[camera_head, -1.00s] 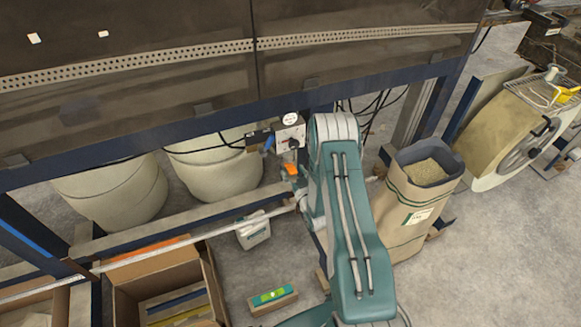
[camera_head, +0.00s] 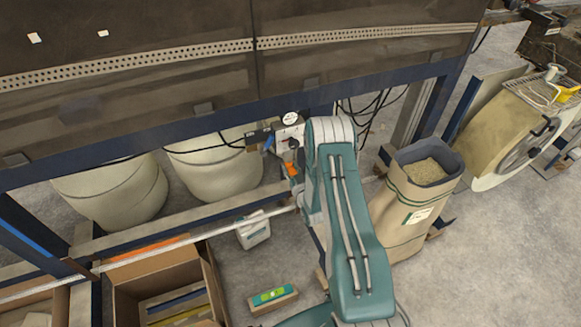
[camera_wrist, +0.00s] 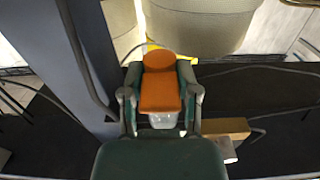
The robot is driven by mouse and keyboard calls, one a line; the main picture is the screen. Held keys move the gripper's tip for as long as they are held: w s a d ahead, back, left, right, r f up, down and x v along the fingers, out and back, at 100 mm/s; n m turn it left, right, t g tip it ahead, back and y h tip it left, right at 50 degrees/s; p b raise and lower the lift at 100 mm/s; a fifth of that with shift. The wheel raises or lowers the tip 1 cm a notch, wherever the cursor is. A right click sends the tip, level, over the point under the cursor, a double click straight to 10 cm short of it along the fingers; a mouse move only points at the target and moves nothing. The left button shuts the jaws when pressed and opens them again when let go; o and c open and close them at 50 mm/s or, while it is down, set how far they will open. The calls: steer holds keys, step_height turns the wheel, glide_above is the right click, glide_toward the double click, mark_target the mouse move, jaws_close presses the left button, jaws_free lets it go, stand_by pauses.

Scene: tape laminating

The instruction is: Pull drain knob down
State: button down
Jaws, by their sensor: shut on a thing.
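The orange drain knob (camera_wrist: 160,92) sits between the two fingers of my gripper (camera_wrist: 159,78) in the wrist view. The fingers are shut on its sides. In the head view the knob (camera_head: 291,169) is a small orange patch below a grey and white fixture (camera_head: 290,135) with a round white top. My gripper is mostly hidden behind my green arm there.
Pale drums (camera_head: 212,162) stand behind a low rail, under a dark tank (camera_head: 150,60) with a blue frame. A tan sack (camera_head: 415,210) stands right of my arm. A white jug (camera_head: 253,230) and an open cardboard box (camera_head: 165,280) are at the lower left.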

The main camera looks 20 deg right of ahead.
steer(key=shift+f, duration=0.3)
steer(key=shift+c, duration=1.6)
jaws_free()
steer(key=shift+w+f, duration=0.1)
steer(key=s, duration=1.2)
